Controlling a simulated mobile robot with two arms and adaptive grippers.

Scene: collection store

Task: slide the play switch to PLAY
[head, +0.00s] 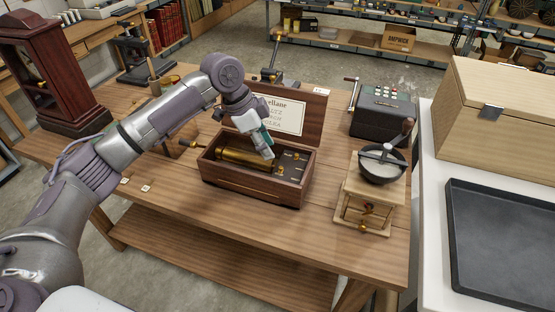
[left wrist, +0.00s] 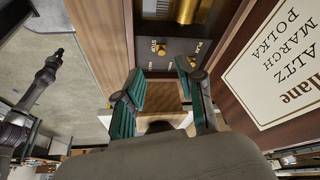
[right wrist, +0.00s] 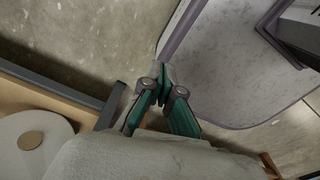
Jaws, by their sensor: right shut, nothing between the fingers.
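The wooden music box (head: 250,189) stands open on the table, with a brass cylinder (head: 240,158) inside. A dark control plate (head: 295,160) with small brass knobs lies at its right end. In the left wrist view the plate (left wrist: 178,48) shows a left brass knob (left wrist: 160,49) and a right brass knob (left wrist: 197,47). Their tiny labels are not readable, so I cannot tell the switch's setting. My left gripper (head: 268,150) is over the box near the plate; its fingers (left wrist: 160,72) are apart and empty. My right gripper (right wrist: 164,85) is shut and empty, away from the box.
The raised lid carries a title card (head: 285,115) behind my left gripper. A coffee grinder (head: 365,205) stands right of the box, and a dark cash register (head: 383,117) behind it. A wooden clock (head: 52,75) is at left. The table front (head: 260,235) is clear.

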